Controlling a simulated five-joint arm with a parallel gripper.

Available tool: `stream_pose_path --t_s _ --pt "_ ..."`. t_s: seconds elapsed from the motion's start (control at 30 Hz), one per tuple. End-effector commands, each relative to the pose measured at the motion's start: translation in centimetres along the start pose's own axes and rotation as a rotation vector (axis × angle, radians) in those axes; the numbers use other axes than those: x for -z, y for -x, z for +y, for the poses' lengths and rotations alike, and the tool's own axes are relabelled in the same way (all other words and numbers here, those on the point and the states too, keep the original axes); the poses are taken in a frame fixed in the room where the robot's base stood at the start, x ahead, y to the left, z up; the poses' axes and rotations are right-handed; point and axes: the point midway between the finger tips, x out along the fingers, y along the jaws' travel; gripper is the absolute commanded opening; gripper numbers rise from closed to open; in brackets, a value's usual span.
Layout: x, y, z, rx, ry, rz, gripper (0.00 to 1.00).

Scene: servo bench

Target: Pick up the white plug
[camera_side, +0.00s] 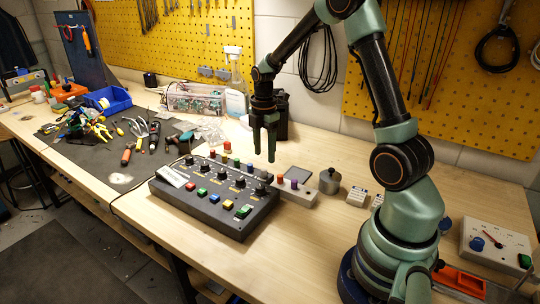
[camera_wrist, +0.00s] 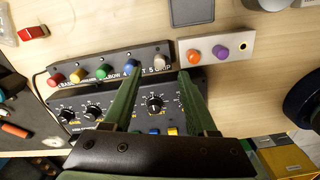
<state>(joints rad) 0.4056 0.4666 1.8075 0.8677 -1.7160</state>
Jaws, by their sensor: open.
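The white plug (camera_wrist: 160,62) stands at the right end of a row of coloured plugs on a dark strip (camera_wrist: 112,62) in the wrist view. It looks greyish white and rounded from above. My gripper (camera_wrist: 160,73) is open, its two green fingers reaching toward the strip with the white plug between the fingertips in that picture. In the side view my gripper (camera_side: 262,152) points down and hangs above the back right part of the control box, with nothing held. I cannot clearly make out the white plug in the side view.
The black control box (camera_side: 214,200) with knobs and buttons lies in front of the strip. A light block with orange and purple knobs (camera_wrist: 219,50) sits close on the right. A metal cylinder (camera_side: 330,181) stands beyond it. Bare wooden bench (camera_side: 310,240) lies to the front right.

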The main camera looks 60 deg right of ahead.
Motion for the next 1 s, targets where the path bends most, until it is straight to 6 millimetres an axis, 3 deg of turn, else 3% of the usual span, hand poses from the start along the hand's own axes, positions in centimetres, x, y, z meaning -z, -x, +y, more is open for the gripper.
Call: stream_pose_path --t_s 0.17,0.5,0.77,0.8,0.93,1.0 --pt "0.1 -1.1 0.0 0.002 0.000 0.000 0.58" --pt "0.2 -5.4 0.0 0.003 0.000 0.000 0.58" --pt "0.2 -5.7 0.1 -0.001 -0.001 0.000 0.58" --pt "0.2 -5.7 0.1 -0.001 -0.001 0.000 0.54" --pt "0.2 -5.7 0.1 -0.001 -0.001 0.000 0.04" --pt "0.2 -5.7 0.1 -0.001 -0.001 0.000 0.00"
